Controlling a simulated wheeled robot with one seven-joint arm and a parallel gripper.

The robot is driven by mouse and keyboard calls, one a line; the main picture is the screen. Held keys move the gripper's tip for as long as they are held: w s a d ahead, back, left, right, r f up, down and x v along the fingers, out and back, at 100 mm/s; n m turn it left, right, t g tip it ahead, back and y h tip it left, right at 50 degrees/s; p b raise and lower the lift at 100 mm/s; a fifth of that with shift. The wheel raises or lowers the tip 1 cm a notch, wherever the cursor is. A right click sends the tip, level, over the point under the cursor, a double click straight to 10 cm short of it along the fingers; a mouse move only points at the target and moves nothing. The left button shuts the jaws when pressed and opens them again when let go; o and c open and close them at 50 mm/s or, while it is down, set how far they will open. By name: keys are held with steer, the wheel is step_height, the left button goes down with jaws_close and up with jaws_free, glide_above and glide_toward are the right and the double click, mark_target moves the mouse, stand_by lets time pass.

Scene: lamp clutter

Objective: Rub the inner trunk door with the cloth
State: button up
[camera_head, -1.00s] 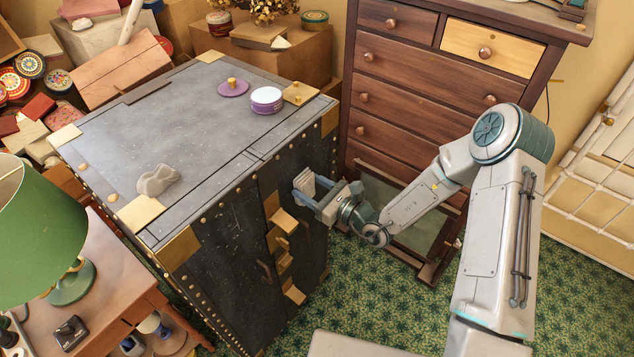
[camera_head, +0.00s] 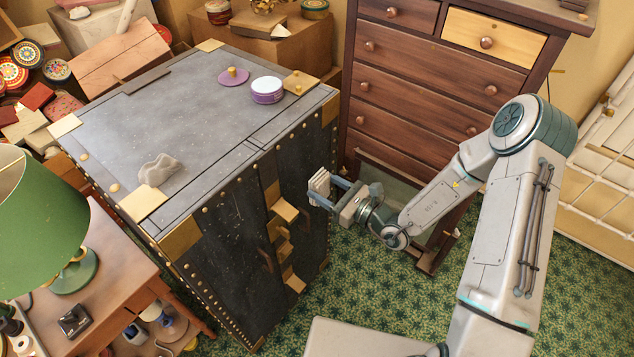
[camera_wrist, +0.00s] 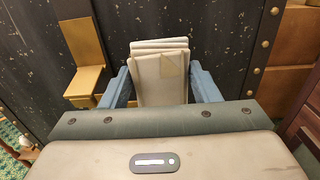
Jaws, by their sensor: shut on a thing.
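My gripper (camera_head: 326,190) is shut on a folded pale cloth (camera_head: 318,184), held upright at the right part of the trunk's dark front. In the wrist view the cloth (camera_wrist: 160,76) stands as stacked layers between the two blue-grey fingers (camera_wrist: 163,88). The trunk (camera_head: 190,100) is dark with brass corners and studs, and its front doors (camera_head: 232,240) look shut. A dark speckled door panel (camera_wrist: 215,38) fills the space behind the cloth. I cannot tell whether the cloth touches it. No inner door face can be made out.
Brass latches (camera_head: 283,232) jut from the trunk front left of my gripper. A wooden dresser (camera_head: 430,75) stands close behind on the right. A grey lump (camera_head: 160,170), a purple tin (camera_head: 267,90) and a purple lid (camera_head: 233,77) lie on the trunk. Green carpet (camera_head: 390,315) in front is open.

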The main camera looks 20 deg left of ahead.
steer(key=shift+s+d, duration=0.1)
steer(key=shift+d, duration=0.1)
steer(key=shift+v, duration=1.5)
